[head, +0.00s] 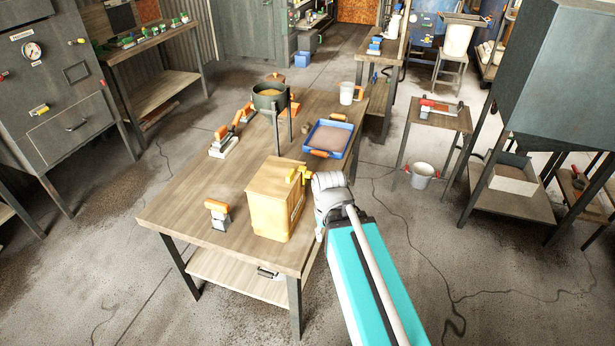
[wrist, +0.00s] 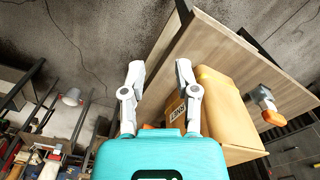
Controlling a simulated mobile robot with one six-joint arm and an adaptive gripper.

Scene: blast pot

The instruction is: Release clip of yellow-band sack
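The tan sack (head: 272,205) stands upright on the near end of the wooden table (head: 185,190). A yellow clip (head: 299,175) sits at the top right edge of the sack. My gripper (head: 327,181) is just right of the clip in the head view, and its fingertips are hard to make out there. In the wrist view my gripper (wrist: 159,70) is open, with nothing seen between its tips. The sack (wrist: 222,108) shows beside and beyond the right finger, with dark print on its side. The clip is not clear in the wrist view.
An orange-handled tool (head: 217,214) stands left of the sack. Behind are a blue tray (head: 327,140) of brown grit, a round pot on legs (head: 270,97) and a white cup (head: 346,93). A small side table (head: 437,118) stands right.

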